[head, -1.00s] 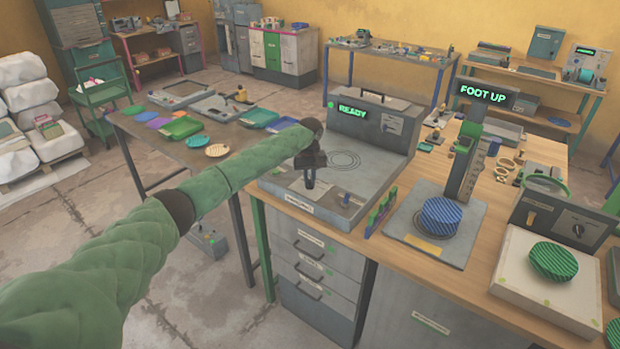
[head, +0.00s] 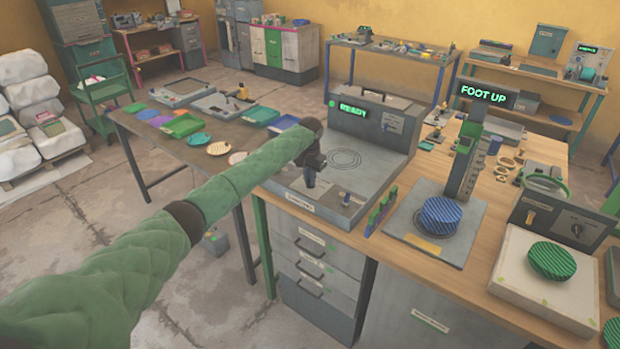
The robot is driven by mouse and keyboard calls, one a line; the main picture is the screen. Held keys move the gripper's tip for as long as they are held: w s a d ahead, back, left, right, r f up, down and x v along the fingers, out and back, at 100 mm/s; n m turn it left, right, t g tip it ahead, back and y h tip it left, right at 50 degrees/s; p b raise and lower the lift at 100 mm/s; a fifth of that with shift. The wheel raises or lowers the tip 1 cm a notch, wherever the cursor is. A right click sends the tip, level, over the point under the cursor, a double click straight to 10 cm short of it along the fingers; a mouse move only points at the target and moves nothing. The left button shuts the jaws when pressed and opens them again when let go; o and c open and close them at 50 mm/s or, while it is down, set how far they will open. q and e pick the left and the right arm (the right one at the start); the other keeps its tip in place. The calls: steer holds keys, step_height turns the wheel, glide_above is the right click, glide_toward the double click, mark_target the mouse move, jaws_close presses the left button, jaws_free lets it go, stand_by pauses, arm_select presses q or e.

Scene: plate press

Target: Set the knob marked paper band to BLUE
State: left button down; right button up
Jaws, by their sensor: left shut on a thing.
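The grey machine (head: 395,165) with a lit green READY display (head: 353,111) stands on the wooden bench. My left gripper (head: 310,182) points down at the front left of its top. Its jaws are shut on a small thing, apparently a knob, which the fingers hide. My right gripper is not in view.
A side table with trays (head: 184,126) stands left.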

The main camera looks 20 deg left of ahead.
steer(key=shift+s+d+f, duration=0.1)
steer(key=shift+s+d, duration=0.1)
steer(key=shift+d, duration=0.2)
arm_select(q)
steer(key=c, duration=1.5)
jaws_free()
steer(key=shift+o, duration=0.2)
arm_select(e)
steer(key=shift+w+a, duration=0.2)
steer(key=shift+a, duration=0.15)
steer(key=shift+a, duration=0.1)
